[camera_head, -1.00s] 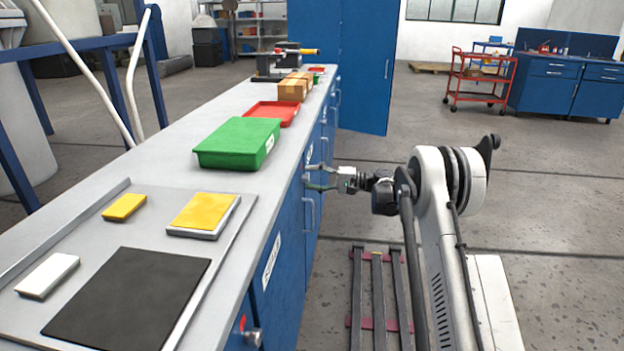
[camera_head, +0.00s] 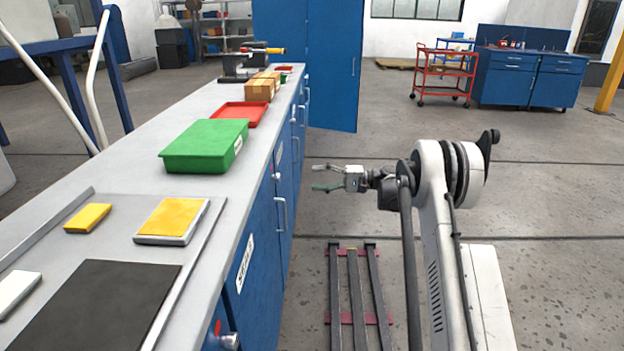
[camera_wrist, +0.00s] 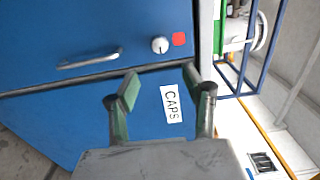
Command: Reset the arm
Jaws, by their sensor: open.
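My gripper (camera_head: 325,178) is open and empty in the head view. It points left toward the blue cabinet front (camera_head: 262,230), with a clear gap between its fingertips and the cabinet. In the wrist view my gripper (camera_wrist: 168,90) shows two green fingers spread apart with nothing between them.
The grey bench top (camera_head: 225,92) carries a green box (camera_head: 205,147), a red tray (camera_head: 238,114), cardboard boxes (camera_head: 260,88), yellow blocks and a black mat (camera_head: 100,305). A rail (camera_head: 355,300) lies on the floor. A red cart (camera_head: 445,75) stands far back on open floor.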

